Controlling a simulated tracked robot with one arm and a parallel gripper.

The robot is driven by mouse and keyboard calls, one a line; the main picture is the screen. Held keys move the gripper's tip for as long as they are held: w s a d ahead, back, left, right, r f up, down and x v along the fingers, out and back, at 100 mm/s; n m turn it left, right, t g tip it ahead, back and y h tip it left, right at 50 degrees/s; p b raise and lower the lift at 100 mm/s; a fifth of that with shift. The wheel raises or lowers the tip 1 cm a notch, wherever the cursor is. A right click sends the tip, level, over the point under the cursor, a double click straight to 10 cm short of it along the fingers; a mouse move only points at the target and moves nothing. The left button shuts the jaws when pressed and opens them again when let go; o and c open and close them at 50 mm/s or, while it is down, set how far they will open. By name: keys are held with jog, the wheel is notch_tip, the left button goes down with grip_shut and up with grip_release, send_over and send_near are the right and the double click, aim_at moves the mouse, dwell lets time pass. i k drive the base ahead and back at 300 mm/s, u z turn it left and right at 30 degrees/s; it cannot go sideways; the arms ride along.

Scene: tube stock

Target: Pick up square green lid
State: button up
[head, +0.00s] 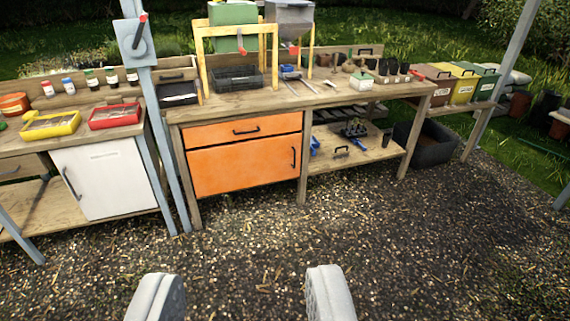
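I cannot tell for sure which thing is the square green lid. A small pale box with a greenish top (361,78) stands on the right part of the workbench, among small dark pots. A green bin (486,80) with a green lid stands at the right end of a row of bins. My gripper (243,296) is open and empty, its two pale fingers wide apart at the bottom of the view. It is over the gravel, well short of the bench.
The wooden workbench (290,98) has orange cupboard fronts (243,160) and an open lower shelf. A grey post (165,130) stands at its left, beside a white cupboard (110,180). A dark tub (428,148) sits at the right. The gravel in front is clear.

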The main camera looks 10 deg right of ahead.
aim_at(362, 76)
jog(key=u, duration=0.05)
jog(key=i, duration=3.2)
jog(key=z, duration=0.7)
jog(key=i, duration=2)
jog(key=z, duration=0.65)
